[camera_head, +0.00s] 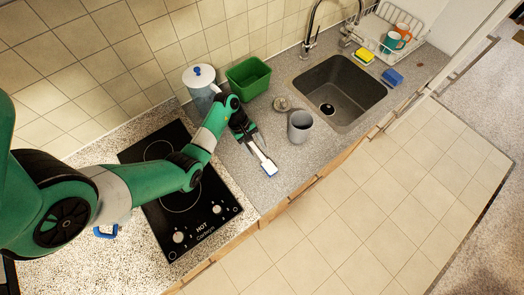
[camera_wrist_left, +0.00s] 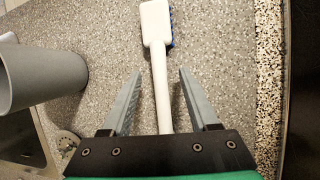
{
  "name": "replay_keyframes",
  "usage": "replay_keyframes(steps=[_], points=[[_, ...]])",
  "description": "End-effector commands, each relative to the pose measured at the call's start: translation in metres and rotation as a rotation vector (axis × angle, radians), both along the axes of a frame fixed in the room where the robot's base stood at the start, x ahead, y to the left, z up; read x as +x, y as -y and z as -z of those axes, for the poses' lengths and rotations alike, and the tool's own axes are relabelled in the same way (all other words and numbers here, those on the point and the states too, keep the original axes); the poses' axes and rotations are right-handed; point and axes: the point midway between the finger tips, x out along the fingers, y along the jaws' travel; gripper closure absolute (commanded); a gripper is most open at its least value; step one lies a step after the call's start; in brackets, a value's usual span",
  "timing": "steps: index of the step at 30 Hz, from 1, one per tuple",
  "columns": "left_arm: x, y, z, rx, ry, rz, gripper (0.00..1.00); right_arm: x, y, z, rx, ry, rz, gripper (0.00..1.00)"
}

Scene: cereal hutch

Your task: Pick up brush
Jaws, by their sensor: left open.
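The brush has a white head with blue bristles (camera_head: 269,169) and lies on the speckled counter beside the black hob. In the left wrist view its white head (camera_wrist_left: 155,22) points away, and its white handle runs back between my fingers. My left gripper (camera_head: 257,146) is low over the counter at the handle. In the wrist view the left gripper (camera_wrist_left: 160,72) is open, with one finger on each side of the handle and gaps between. The rear end of the handle is hidden by the gripper body. My right gripper is not in view.
A grey cup (camera_head: 300,127) stands close to the gripper, near a small round strainer (camera_head: 282,103). A green bin (camera_head: 248,77) and a white-lidded jar (camera_head: 200,77) stand behind. The sink (camera_head: 340,90) is to the right. The hob (camera_head: 195,215) is left.

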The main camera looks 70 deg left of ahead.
Motion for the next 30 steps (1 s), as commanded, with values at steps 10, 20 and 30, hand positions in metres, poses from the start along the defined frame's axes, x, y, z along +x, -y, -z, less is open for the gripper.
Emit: replay_keyframes(steps=[10, 20, 30], points=[[0.0046, 0.0056, 0.0169, 0.001, 0.000, 0.000, 0.40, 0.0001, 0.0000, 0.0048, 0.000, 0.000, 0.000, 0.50], [0.0047, 0.0055, 0.0167, 0.001, 0.000, 0.000, 0.97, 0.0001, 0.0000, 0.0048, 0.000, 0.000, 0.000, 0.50], [0.0047, 0.0054, 0.0165, 0.001, 0.001, -0.001, 1.00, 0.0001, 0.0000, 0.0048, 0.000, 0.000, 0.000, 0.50]])
